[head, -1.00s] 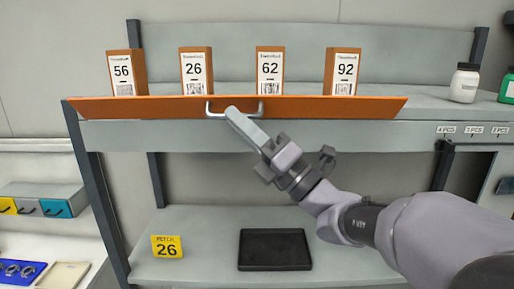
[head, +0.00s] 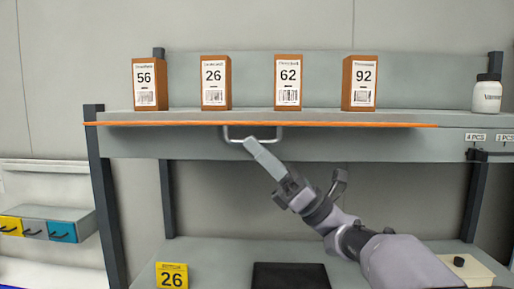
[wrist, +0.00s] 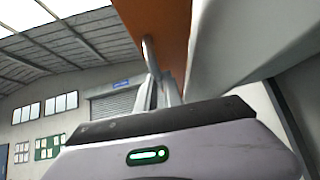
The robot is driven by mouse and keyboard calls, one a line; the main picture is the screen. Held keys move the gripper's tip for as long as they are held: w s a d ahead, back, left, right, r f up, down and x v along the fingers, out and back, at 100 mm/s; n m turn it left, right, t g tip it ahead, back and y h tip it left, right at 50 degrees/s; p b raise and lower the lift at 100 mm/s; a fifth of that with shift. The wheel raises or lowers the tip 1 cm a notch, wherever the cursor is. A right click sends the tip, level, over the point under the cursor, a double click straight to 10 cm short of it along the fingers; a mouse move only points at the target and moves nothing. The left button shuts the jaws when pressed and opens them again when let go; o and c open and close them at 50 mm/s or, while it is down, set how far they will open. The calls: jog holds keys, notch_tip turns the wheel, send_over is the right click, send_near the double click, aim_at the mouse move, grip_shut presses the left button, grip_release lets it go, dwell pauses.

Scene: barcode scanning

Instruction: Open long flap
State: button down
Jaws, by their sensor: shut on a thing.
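The long orange flap (head: 340,125) shows in the head view as a thin, nearly edge-on strip along the front of the upper shelf. Its silver handle (head: 279,134) hangs below the strip, left of the middle. My gripper (head: 250,145) is at the handle and shut on it. In the wrist view the flap (wrist: 165,22) is overhead, and the handle bar (wrist: 150,55) runs down between the fingers of my gripper (wrist: 165,95). The fingertips are partly hidden by the gripper body.
Boxes marked 56 (head: 144,84), 26 (head: 214,84), 62 (head: 288,83) and 92 (head: 359,84) stand on the shelf above the flap. A white jar (head: 487,93) stands at right. Below are a yellow 26 sign (head: 172,275) and a black tray (head: 290,276).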

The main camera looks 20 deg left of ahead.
jog(key=shift+w+a+f+n+g+p, duration=0.1)
jog(key=shift+w+f+n+g+p, duration=0.2)
jog(key=shift+w+n+g, duration=0.25)
jog(key=shift+w+a+f+n+g+p, duration=0.1)
jog(key=shift+w+f+n+g+p, duration=0.15)
jog(key=shift+w+n+g, duration=0.3)
jog(key=shift+h, duration=0.3)
jog(key=c, duration=1.5)
grip_release()
jog(key=shift+w+f, duration=0.1)
